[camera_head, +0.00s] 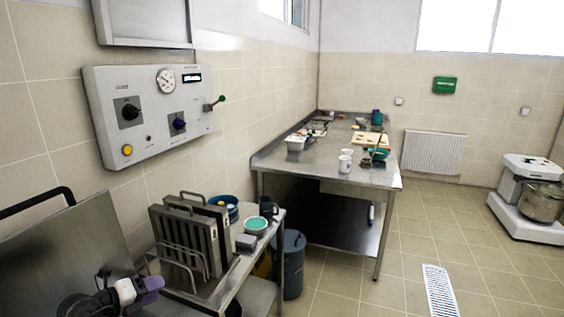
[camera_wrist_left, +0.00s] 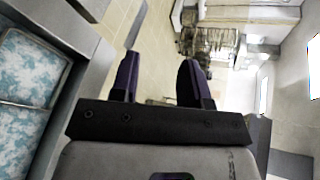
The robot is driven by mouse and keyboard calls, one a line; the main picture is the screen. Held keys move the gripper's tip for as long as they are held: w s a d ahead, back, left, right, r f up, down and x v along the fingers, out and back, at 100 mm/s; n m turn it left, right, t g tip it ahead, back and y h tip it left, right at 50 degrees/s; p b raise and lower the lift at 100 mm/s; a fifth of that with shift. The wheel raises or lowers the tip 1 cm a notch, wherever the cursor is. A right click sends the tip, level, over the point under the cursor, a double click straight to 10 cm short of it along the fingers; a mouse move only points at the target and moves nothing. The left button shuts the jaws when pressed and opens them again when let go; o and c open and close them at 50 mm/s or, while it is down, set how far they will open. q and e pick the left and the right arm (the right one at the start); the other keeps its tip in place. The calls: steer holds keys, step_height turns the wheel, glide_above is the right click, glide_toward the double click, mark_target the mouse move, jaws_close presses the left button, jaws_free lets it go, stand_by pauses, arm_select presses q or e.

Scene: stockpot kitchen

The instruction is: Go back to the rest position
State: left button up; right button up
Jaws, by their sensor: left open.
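My left gripper (camera_head: 140,291) shows at the bottom left of the head view, in front of a large tilted metal lid or panel (camera_head: 65,255). In the left wrist view its two dark purple fingers (camera_wrist_left: 160,82) stand apart with nothing between them. It is clear of the small steel table and touches nothing that I can see. My right gripper is in neither view.
A wall control panel (camera_head: 150,112) hangs at the left. A small table holds a metal rack (camera_head: 190,240) and a teal bowl (camera_head: 256,225). A long steel table (camera_head: 330,172) with cups stands behind.

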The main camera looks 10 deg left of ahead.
arm_select(q)
step_height(320, 180, up, 17)
steer(key=s+n+t+y, duration=0.2)
steer(key=n+t+y, duration=0.8)
steer(key=n+y, duration=0.25)
steer(key=s+d+f+n+g, duration=0.4)
steer(key=s+f+n+g, duration=0.15)
steer(key=f, duration=0.45)
steer(key=s+d+f+n+g, duration=0.5)
steer(key=f+g, duration=0.2)
steer(key=f, duration=0.2)
steer(key=s+d+f+n+g+h, duration=0.1)
steer(key=s+d+f+g+h, duration=0.1)
steer(key=s+d+f, duration=0.55)
steer(key=s+d+f+g+h, duration=0.25)
steer(key=s+f, duration=0.25)
steer(key=s, duration=0.5)
steer(key=s+d+f+n+g+h, duration=0.1)
steer(key=s+d+f+g+h, duration=0.15)
steer(key=s+d+f, duration=0.4)
steer(key=w+a+r+p+v, duration=0.1)
steer(key=w+p+v, duration=0.2)
steer(key=p+v, duration=1.2)
steer(key=w+p+v, duration=0.3)
steer(key=p+v, duration=1.2)
steer(key=p, duration=0.1)
steer(key=shift+w+a+r, duration=0.25)
steer(key=shift+a+r, duration=0.1)
steer(key=shift+r, duration=0.25)
steer(key=shift+t, duration=0.25)
